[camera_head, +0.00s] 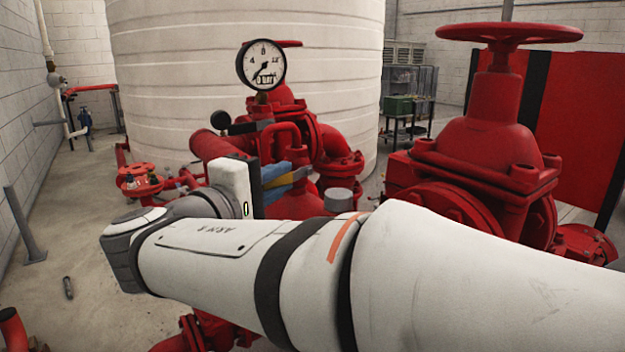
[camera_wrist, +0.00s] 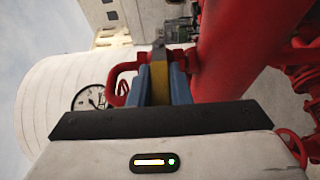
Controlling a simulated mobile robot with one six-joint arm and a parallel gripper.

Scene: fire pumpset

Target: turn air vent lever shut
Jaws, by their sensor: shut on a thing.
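The air vent lever shows as a yellow handle (camera_wrist: 160,88) in the wrist view, with a grey end at its top by a red pipe. My gripper (camera_wrist: 161,72) has its two blue fingers on either side of the handle, shut on it. In the head view the blue fingers (camera_head: 275,172) point right from my white wrist, with the yellow handle (camera_head: 288,179) between them. The lever's pivot and valve body are largely hidden in the head view by my gripper and the red pipework.
A pressure gauge (camera_head: 262,65) stands above and behind my gripper. A large red valve with a handwheel (camera_head: 508,33) stands at the right. Red pipes (camera_head: 343,160) crowd close around the fingers. A white tank (camera_head: 160,70) fills the back. Open floor (camera_head: 50,285) lies at the left.

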